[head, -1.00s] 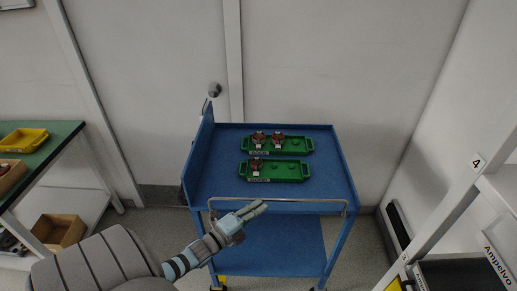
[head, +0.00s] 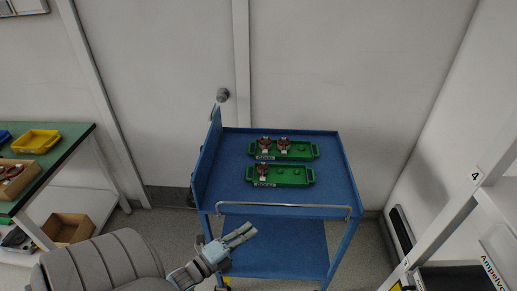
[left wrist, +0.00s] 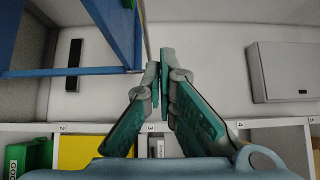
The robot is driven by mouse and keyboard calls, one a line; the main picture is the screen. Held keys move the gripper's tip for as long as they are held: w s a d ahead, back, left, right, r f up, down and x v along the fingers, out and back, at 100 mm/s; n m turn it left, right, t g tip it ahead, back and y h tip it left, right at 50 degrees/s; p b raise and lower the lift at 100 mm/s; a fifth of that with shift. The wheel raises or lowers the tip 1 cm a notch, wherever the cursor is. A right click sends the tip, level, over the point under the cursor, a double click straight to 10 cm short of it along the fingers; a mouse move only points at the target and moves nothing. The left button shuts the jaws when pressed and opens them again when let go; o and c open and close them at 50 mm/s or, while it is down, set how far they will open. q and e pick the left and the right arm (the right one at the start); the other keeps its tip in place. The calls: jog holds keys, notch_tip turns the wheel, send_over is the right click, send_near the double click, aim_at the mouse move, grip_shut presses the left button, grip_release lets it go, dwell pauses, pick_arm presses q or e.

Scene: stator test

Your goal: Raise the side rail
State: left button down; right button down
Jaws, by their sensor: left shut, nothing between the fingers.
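A blue cart (head: 230,200) stands ahead of me. A blue side rail panel (head: 207,157) stands upright along its left edge, higher than the other edges. The right edge (head: 348,172) shows only a low rim. A silver handle bar (head: 283,206) runs across the front. My left gripper (head: 250,230) is shut and empty, in front of the cart and below the handle in the picture. In the left wrist view its fingers (left wrist: 160,62) nearly meet, with part of the blue cart (left wrist: 105,25) at upper left. My right gripper is not in view.
Two green trays (head: 308,150) (head: 305,176) with red-brown parts lie on the cart top. A green-topped bench (head: 60,150) with a yellow bin (head: 36,141) is at left. A white shelf rack (head: 470,195) is at right.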

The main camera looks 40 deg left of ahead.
pick_arm(q)
jog(key=shift+s+a+r, duration=0.1)
jog(key=shift+s, duration=0.7)
jog(key=shift+s+a+r, duration=0.1)
jog(key=shift+s, duration=0.7)
jog(key=s+a+f+n+g+y, duration=0.2)
jog(key=s+f+n+g, duration=0.35)
jog(key=f, duration=0.55)
jog(key=s+a+f+n+g+y, duration=0.15)
jog(key=s+f+n+g, duration=0.25)
jog(key=s+f+n, duration=0.55)
jog(key=s+d+f+n+g+b, duration=0.35)
jog(key=s+d+f+g, duration=0.5)
jog(key=s+f, duration=0.55)
jog(key=shift+t+h, duration=0.4)
jog(key=shift+h, duration=0.35)
jog(key=w+d, duration=0.1)
jog(key=w+d+f, duration=0.1)
jog(key=d, duration=0.1)
jog(key=w+d+f, duration=0.1)
jog(key=shift+d, duration=0.2)
